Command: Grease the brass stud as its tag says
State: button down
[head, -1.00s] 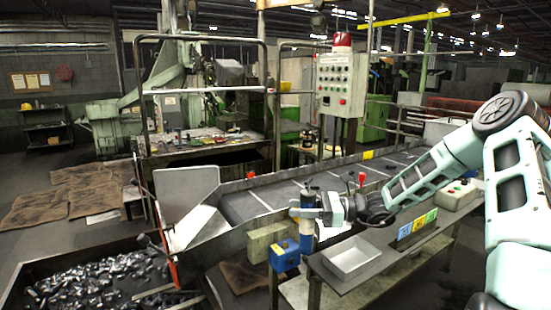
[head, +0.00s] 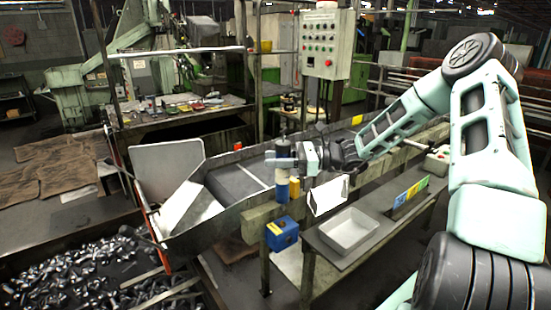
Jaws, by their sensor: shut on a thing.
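No brass stud can be clearly made out.
A white tray (head: 349,231) sits on the grey bench (head: 330,262). A blue box (head: 282,233) is fixed at the bench's left end. A button box (head: 438,160) stands at right. A bin of metal bolts (head: 85,280) lies at lower left. The conveyor (head: 236,183) runs behind.

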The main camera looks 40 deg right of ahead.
notch_tip(320, 180, down, 4)
jog(key=shift+r+b, duration=0.15)
jog(key=shift+b, duration=1.1)
jog(key=shift+f, duration=0.85)
jog(key=shift+r, duration=0.2)
jog(key=shift+r+p, duration=0.45)
jog(key=shift+p, duration=0.05)
